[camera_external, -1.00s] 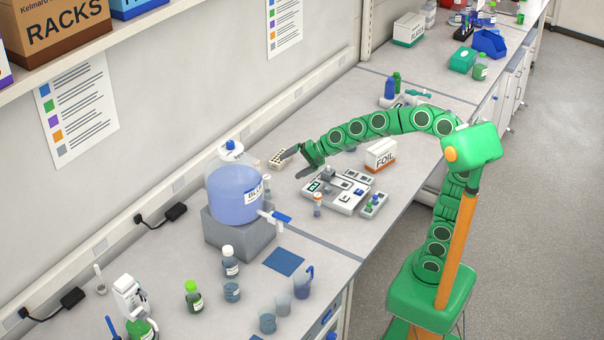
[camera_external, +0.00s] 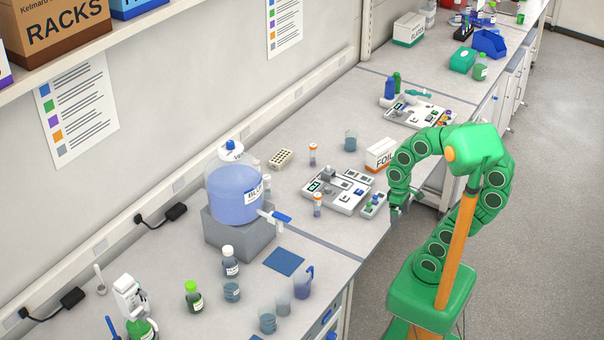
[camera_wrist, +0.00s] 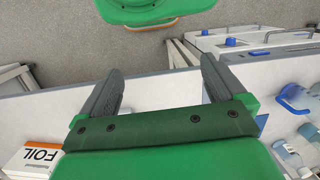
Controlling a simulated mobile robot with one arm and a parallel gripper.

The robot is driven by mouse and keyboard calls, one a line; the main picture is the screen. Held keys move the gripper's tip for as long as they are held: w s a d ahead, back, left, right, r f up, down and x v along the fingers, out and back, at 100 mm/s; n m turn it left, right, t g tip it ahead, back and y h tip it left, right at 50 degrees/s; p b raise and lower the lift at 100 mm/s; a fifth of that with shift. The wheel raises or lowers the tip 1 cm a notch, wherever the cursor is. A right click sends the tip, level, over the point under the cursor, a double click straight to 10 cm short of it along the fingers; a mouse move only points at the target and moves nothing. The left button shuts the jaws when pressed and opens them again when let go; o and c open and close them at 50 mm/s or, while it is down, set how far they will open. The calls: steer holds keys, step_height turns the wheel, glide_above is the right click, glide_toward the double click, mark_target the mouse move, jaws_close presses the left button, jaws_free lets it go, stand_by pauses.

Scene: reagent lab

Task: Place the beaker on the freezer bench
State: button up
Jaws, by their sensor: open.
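A small glass beaker with bluish-grey liquid (camera_external: 350,141) stands upright on the middle bench, behind the FOIL box. Similar beakers (camera_external: 267,321) stand on the near bench. No readable label shows which bench section is the freezer bench. My gripper (camera_external: 398,212) is low beside the front edge of the middle bench, right of the small device tray and well apart from the beaker. In the wrist view my gripper (camera_wrist: 162,78) has its two fingers wide apart with nothing between them, over the bench edge.
The FOIL box (camera_external: 380,154), a device tray (camera_external: 337,193) and orange-capped vials (camera_external: 313,153) stand on the middle bench. A large blue carboy (camera_external: 233,192) sits on a grey block. A blue mat (camera_external: 284,261) lies nearby. Floor (camera_external: 560,200) right of the benches is clear.

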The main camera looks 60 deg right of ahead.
steer(key=shift+w+d+r+m+h, duration=0.15)
steer(key=shift+d+m+h, duration=0.1)
steer(key=shift+d, duration=0.4)
steer(key=shift+w+d+f+m+h, duration=0.15)
steer(key=shift+d+h, duration=0.1)
steer(key=shift+d, duration=0.35)
steer(key=w+d+r+m, duration=0.1)
steer(key=w+d+r, duration=0.1)
steer(key=w+d, duration=0.5)
steer(key=w+d+r+m, duration=0.1)
steer(key=w+d+r, duration=0.25)
steer(key=w, duration=0.75)
steer(key=t, duration=0.2)
glide_above(351, 139)
steer(key=w+d, duration=0.2)
step_height(351, 139, down, 11)
steer(key=shift+s+d+f, duration=0.1)
steer(key=shift+d+f, duration=0.05)
steer(key=shift+f, duration=1.05)
steer(key=shift+s+d+f, duration=0.1)
steer(key=shift+d+f, duration=0.05)
steer(key=shift+f, duration=1.05)
steer(key=shift+d+f, duration=0.15)
steer(key=shift+f, duration=1.05)
steer(key=c, duration=1.3)
steer(key=shift+c, duration=0.2)
steer(key=shift+r, duration=0.15)
